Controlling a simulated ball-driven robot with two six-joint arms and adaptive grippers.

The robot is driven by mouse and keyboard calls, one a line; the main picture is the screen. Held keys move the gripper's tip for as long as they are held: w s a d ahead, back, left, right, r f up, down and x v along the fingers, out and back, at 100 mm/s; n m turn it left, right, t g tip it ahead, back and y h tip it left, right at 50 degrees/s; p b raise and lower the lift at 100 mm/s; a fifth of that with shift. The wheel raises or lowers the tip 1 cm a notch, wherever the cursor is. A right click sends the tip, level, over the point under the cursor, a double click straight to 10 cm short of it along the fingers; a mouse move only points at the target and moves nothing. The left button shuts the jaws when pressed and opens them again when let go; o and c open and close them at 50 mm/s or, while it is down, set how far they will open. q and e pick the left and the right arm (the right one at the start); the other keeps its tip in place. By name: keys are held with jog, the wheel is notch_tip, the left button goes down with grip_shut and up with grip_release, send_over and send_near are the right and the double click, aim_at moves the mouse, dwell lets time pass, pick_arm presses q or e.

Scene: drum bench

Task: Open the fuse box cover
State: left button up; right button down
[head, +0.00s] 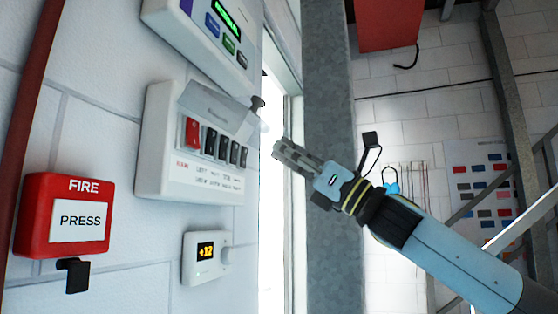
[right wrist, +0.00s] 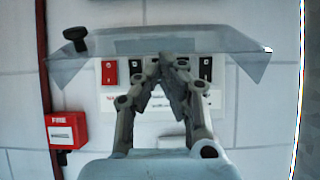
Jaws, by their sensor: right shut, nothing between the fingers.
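The fuse box (head: 150,150) is a white panel on the wall with one red switch and several black ones. Its clear cover (head: 222,108) stands out from the box above the switches, tilted up, with a dark knob (head: 257,103) at its outer edge. The cover also shows in the right wrist view (right wrist: 215,42), spanning above the switches. My right gripper (head: 277,148) is shut and empty, to the right of the box, apart from the cover in the head view. In the right wrist view its fingertips (right wrist: 166,58) overlap the cover's lower part. My left gripper is not in view.
A control panel with a green display (head: 170,14) is above the fuse box. A red fire button box (head: 35,215) and a small thermostat (head: 190,262) are lower on the wall. A grey post (head: 330,230) stands behind my right gripper.

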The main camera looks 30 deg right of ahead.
aim_at(285, 130)
jog(key=r, duration=0.2)
jog(key=r+p, duration=0.1)
jog(key=shift+s+d+r, duration=0.15)
jog(key=shift+s+d, duration=0.1)
jog(key=shift+s, duration=0.05)
jog(key=shift+s+d+r+p, duration=0.15)
jog(key=shift+r+p, duration=0.5)
jog(key=shift+r, duration=0.6)
